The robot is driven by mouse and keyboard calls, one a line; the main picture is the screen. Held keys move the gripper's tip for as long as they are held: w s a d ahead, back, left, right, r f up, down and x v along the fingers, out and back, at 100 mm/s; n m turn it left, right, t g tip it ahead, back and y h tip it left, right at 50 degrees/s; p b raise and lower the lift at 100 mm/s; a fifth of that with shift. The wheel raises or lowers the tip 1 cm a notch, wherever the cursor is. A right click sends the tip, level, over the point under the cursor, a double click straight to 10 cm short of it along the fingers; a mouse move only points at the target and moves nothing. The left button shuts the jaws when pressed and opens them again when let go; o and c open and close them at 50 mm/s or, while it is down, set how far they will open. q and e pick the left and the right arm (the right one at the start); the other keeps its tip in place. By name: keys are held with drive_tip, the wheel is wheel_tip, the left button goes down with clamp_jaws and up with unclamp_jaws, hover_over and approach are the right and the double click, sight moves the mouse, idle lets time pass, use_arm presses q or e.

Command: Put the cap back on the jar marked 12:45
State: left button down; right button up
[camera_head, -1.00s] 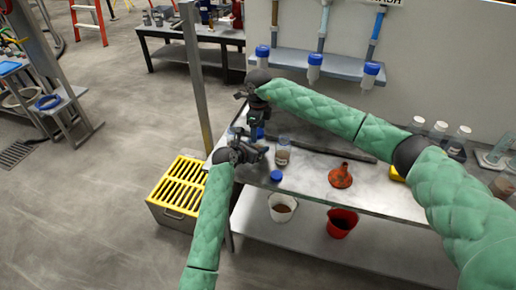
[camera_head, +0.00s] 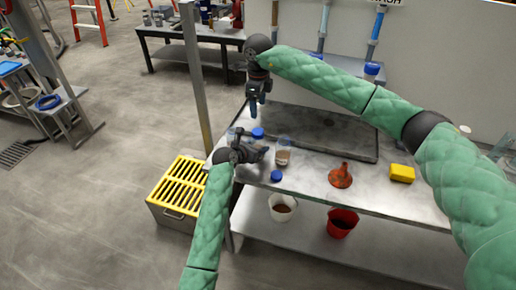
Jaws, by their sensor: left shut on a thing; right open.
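My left gripper (camera_head: 264,152) is shut at the bench's left end, on what appears to be the jar beneath a blue cap (camera_head: 258,132). The gripper mostly hides that jar, and no time mark is readable. The cap sits just behind and above the gripper; I cannot tell how firmly it is seated. My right gripper (camera_head: 256,110) is open and empty, above the cap and apart from it. A clear jar with brown contents and no visible cap (camera_head: 283,151) stands right of my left gripper. Another blue cap (camera_head: 277,176) lies on the bench in front.
The grey bench (camera_head: 310,183) also holds an orange funnel (camera_head: 340,176), a yellow block (camera_head: 402,173) and a dark tray (camera_head: 340,148). A white bucket (camera_head: 283,208) and a red bucket (camera_head: 342,222) stand on the shelf below. A post (camera_head: 200,85) rises at the left.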

drive_tip(key=shift+r, duration=0.55)
use_arm(q)
drive_tip(key=c, duration=0.6)
unclamp_jaws()
drive_tip(key=shift+o, duration=0.2)
drive_tip(key=shift+s, duration=0.1)
use_arm(e)
drive_tip(key=shift+f, duration=0.1)
use_arm(q)
drive_tip(key=shift+s+a+r, duration=0.1)
drive_tip(key=shift+s+a, duration=0.15)
drive_tip(key=shift+a, duration=0.05)
drive_tip(key=b+v, duration=0.2)
drive_tip(key=v, duration=0.3)
drive_tip(key=shift+s+a+r, duration=0.1)
drive_tip(key=shift+s+a, duration=0.1)
drive_tip(key=shift+s, duration=0.1)
drive_tip(key=shift+s+a+r, duration=0.25)
drive_tip(key=shift+s+a, duration=0.05)
drive_tip(key=shift+s, duration=0.05)
use_arm(e)
drive_tip(key=shift+f, duration=1.05)
use_arm(q)
drive_tip(key=shift+s, duration=0.1)
use_arm(e)
drive_tip(key=shift+a+f, duration=0.1)
